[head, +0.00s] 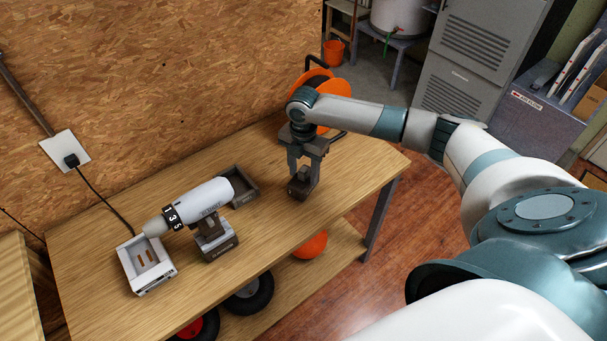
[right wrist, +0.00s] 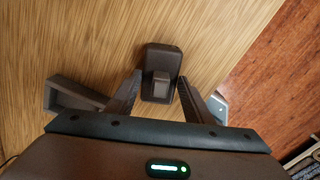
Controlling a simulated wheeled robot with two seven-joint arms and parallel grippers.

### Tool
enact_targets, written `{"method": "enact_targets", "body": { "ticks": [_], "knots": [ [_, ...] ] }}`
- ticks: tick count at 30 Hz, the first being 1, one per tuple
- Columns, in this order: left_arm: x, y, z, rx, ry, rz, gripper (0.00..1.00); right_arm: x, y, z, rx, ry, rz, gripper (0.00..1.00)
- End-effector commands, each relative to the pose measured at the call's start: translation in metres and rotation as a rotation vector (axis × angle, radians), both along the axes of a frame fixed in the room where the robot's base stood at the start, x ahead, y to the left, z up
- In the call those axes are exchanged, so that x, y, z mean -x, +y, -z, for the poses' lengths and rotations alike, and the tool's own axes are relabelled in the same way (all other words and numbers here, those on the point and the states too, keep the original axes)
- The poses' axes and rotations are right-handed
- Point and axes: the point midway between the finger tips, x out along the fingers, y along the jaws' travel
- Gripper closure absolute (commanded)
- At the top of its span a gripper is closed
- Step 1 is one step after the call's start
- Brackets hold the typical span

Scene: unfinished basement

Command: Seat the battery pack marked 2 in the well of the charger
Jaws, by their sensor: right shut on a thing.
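The charger (head: 162,288) is a white box with an open well at the near left of the bench, its cord running to the wall outlet. My right gripper (head: 304,172) points down over the right part of the bench and is shut on a dark battery pack (head: 301,189). In the right wrist view the pack (right wrist: 161,92) shows between the two fingers (right wrist: 160,88). I cannot read a number on it, nor tell whether it touches the bench top. My left gripper is out of view.
A white and grey drill (head: 208,202) stands on its own dark pack between charger and gripper. A dark open tray (head: 246,190) lies behind it; it also shows in the right wrist view (right wrist: 68,96). An orange reel (head: 325,78) stands at the bench's back right. The bench front (head: 250,255) is clear.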

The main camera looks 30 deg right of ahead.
Motion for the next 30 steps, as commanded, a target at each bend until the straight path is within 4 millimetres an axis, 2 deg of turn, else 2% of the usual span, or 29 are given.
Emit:
{"method": "enact_targets", "body": {
  "ticks": [8, 21, 30],
  "knots": [
    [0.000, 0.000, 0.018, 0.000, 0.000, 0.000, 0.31, -0.002, -0.001, -0.032, 0.001, -0.006, 0.000, 1.00],
    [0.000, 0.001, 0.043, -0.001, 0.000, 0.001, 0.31, 0.065, -0.041, -0.078, 0.003, -0.003, 0.001, 1.00],
    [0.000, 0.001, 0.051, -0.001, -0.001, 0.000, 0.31, 0.094, -0.058, -0.100, 0.000, -0.001, 0.001, 1.00]
  ]
}}
